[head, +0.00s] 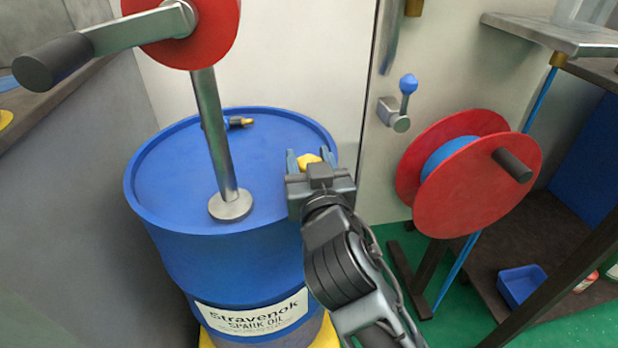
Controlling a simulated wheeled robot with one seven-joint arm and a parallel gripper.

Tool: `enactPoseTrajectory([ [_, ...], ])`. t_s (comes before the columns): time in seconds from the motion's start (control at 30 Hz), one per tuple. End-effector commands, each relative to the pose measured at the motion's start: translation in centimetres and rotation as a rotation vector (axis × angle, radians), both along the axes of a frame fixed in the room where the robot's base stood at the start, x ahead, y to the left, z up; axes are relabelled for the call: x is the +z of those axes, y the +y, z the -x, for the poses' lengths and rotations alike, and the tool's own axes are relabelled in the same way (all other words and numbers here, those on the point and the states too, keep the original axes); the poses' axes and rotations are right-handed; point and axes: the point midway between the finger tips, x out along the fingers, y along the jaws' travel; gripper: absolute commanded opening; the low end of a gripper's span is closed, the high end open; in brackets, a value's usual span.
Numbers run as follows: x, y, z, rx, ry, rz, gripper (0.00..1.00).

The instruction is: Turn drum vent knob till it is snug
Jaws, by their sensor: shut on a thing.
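The blue drum (160,205) stands upright left of centre, with a white label reading "Stravenok Spark Oil" on its front. The yellow vent knob (308,159) shows at the right side of the drum's top, partly hidden by my gripper. My gripper (311,160) comes in from the lower right, with its two fingers on either side of the knob. It is shut on the knob. How far the knob is turned cannot be seen.
A pump post (217,140) with a red wheel (200,30) and dark-handled crank (110,38) rises from the drum's top. A small brass-ended fitting (238,122) sits behind it. A red reel (475,185) and a blue-knobbed lever (405,95) are to the right.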

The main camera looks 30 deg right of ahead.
Motion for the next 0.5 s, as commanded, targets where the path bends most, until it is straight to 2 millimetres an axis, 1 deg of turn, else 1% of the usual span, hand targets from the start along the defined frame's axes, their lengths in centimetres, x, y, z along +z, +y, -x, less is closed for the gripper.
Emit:
enactPoseTrajectory([
  [0.03,-0.45,-0.03,-0.02,-0.015,0.000,0.000,0.20],
  [0.5,-0.22,-0.10,-0.04,-0.107,0.003,0.000,0.20],
])
